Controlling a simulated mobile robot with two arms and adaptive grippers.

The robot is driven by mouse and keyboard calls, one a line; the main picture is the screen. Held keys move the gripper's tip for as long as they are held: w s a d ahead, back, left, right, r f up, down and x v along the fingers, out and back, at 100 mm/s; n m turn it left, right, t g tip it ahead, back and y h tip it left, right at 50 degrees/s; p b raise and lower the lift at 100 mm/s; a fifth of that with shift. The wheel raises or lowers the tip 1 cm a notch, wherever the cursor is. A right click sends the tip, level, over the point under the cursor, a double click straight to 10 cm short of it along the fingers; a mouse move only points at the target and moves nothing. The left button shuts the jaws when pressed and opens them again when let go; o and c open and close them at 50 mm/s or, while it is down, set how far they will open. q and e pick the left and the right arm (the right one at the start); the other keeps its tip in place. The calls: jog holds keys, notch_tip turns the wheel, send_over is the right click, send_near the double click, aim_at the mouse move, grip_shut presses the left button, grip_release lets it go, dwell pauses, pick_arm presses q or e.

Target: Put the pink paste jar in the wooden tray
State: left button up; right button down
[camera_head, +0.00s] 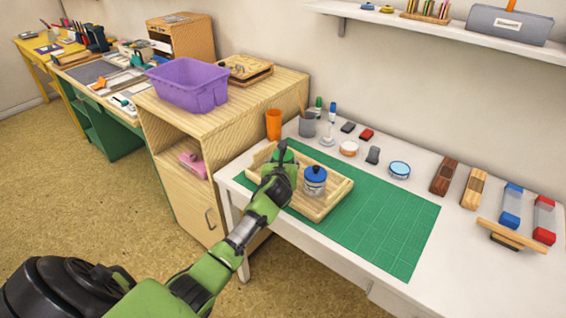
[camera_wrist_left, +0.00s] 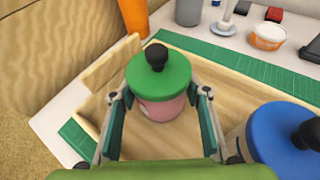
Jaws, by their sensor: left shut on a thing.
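The pink paste jar (camera_wrist_left: 163,108) has a pink body and a green lid with a black knob. My left gripper (camera_wrist_left: 161,95) is shut on it, one finger on each side of the jar. In the head view the left gripper (camera_head: 279,172) is at the left part of the wooden tray (camera_head: 336,199) and hides most of the jar. The jar is upright, inside the tray's outline in the wrist view; I cannot tell whether its base touches the tray floor. A blue-lidded jar (camera_head: 315,181) stands in the tray to its right. My right gripper is not in view.
The tray lies on a green cutting mat (camera_head: 395,230) on a white table. An orange cup (camera_head: 273,124) and a grey cup (camera_head: 307,124) stand behind it. Several small items, including a white-and-orange tub (camera_head: 348,148), line the back. The mat's right part is clear.

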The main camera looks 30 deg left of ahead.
pick_arm(q)
jog(key=o, duration=1.7)
jog(key=shift+s+d+r, duration=0.1)
jog(key=shift+s+r, duration=0.05)
jog(key=shift+s, duration=0.05)
jog(key=p+v, duration=0.1)
jog(key=v, duration=1)
jog(key=shift+s+d, duration=0.25)
